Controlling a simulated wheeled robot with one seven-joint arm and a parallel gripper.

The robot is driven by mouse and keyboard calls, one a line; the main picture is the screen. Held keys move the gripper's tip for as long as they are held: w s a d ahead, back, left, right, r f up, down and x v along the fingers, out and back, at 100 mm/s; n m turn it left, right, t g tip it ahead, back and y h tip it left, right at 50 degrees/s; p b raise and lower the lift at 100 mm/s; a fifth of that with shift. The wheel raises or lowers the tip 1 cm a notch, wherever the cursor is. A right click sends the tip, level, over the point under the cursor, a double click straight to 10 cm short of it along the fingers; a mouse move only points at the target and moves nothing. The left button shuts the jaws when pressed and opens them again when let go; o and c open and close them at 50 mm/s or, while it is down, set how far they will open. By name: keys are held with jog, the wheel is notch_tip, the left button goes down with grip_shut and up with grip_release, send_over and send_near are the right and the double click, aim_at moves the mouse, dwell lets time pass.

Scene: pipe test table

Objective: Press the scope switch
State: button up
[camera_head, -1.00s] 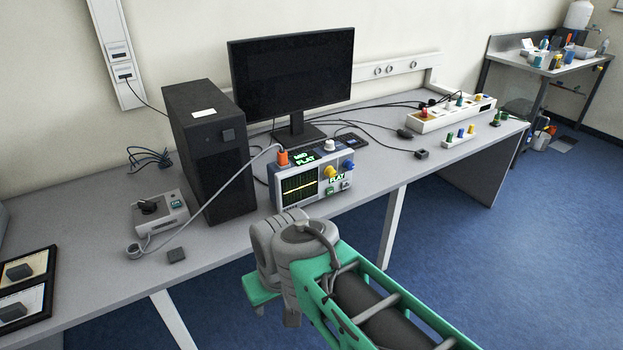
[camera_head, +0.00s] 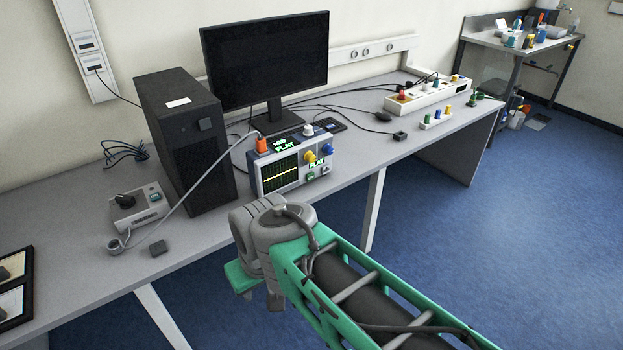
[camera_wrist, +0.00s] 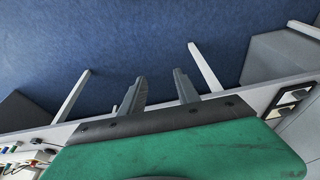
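The scope (camera_head: 281,174) stands on the desk in front of the monitor in the head view, with a lit screen showing a yellow trace. Orange, yellow and blue knobs and small green-lit labels are on it. Small buttons (camera_head: 311,176) sit low at the right of its front; I cannot tell which one is the scope switch. My arm is in front of the desk, below the scope in the picture. My gripper (camera_wrist: 158,92) shows in the wrist view with its two grey fingers apart and nothing between them. The scope is not clearly visible in the wrist view.
A black computer tower (camera_head: 190,140) stands left of the scope, and a monitor (camera_head: 265,65) behind it. A grey cable runs from the scope's orange plug to a ring near a small box (camera_head: 139,208). Open blue floor lies right.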

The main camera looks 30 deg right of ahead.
grip_shut()
dwell(1.4)
